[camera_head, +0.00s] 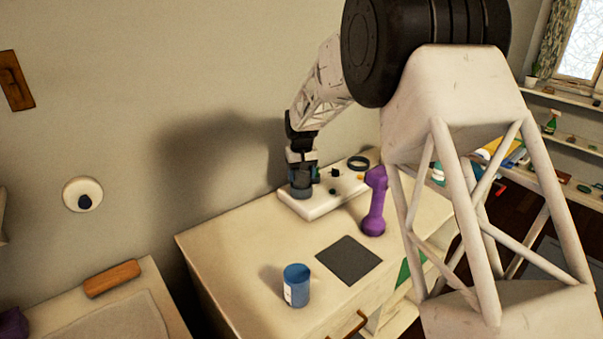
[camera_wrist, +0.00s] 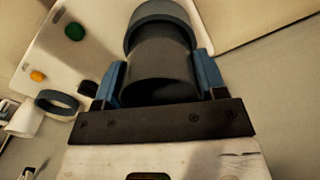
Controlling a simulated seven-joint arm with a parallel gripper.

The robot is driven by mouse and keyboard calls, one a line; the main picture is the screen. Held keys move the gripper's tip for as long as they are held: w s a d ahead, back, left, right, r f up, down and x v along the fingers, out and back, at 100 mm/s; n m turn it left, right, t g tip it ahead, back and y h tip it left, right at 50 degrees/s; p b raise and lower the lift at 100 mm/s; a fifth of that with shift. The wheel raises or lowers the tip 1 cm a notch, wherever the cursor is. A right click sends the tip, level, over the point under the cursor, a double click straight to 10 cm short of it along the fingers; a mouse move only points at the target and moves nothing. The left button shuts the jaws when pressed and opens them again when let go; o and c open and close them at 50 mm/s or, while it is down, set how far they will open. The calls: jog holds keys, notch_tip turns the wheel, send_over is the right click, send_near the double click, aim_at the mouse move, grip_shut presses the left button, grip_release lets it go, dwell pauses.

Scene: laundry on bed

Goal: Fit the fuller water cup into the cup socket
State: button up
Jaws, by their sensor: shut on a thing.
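My gripper (camera_head: 302,176) is at the left end of a white board (camera_head: 318,208) on the dresser. In the wrist view, the blue finger pads of my gripper (camera_wrist: 160,74) are shut on both sides of a dark grey cup (camera_wrist: 158,60). A grey round rim (camera_wrist: 160,10), which looks like the cup socket, shows just beyond the cup. I cannot tell whether the cup is inside the rim or just above it. The water level in the held cup is not visible. A blue cup (camera_head: 296,287) with a pale label stands upright near the dresser's front, apart from my gripper.
A dark square mat (camera_head: 348,261) lies beside the blue cup. A purple dumbbell (camera_head: 375,202) stands right of the board. A dark ring (camera_head: 358,163) lies at the board's far end. Green (camera_wrist: 75,31) and orange (camera_wrist: 38,76) pieces sit on the board. The dresser's left front is clear.

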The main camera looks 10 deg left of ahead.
jog(key=shift+f, duration=0.45)
jog(key=o, duration=1.1)
jog(key=shift+o, duration=0.2)
jog(key=shift+r, duration=0.1)
notch_tip(320, 180, up, 8)
jog(key=shift+f, duration=0.2)
dwell(0.3)
